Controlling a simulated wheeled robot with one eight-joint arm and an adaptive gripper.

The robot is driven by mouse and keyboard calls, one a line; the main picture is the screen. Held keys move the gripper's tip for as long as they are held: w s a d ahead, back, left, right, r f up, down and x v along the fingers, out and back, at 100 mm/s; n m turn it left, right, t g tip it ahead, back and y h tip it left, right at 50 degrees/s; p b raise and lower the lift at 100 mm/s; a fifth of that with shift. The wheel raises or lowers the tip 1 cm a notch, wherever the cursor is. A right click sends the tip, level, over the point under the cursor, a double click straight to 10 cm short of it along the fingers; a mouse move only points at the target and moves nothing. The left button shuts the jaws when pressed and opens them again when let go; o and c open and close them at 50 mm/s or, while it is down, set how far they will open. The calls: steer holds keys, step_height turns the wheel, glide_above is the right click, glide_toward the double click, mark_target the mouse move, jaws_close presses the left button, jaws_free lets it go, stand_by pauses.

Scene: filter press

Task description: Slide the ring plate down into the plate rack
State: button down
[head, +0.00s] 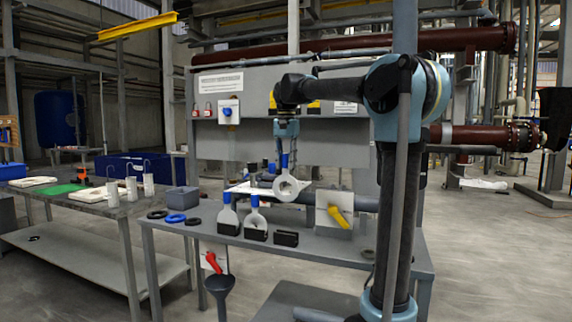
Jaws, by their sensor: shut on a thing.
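The ring plate (278,187) is a pale, roughly octagonal plate with a round hole and a blue handle on top. It hangs upright from my gripper (285,151), which points down and is shut on the blue handle. The plate hangs in the air above the bench. The plate rack appears as low black slotted blocks (287,239) on the bench, below the plate and near the front edge. The right block looks empty.
The grey bench (335,252) also carries black and blue rings (176,218), a grey box (182,199) and a panel with a yellow handle (340,214). A grey back panel (250,90) rises behind. Another table (75,205) stands at left.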

mark_target(286, 175)
steer(key=shift+f, duration=0.15)
steer(key=shift+s+f, duration=0.1)
steer(key=shift+f, duration=7.9)
steer(key=c, duration=1.2)
jaws_free()
step_height(286, 175, up, 12)
steer(key=shift+f, duration=0.1)
steer(key=shift+d, duration=0.1)
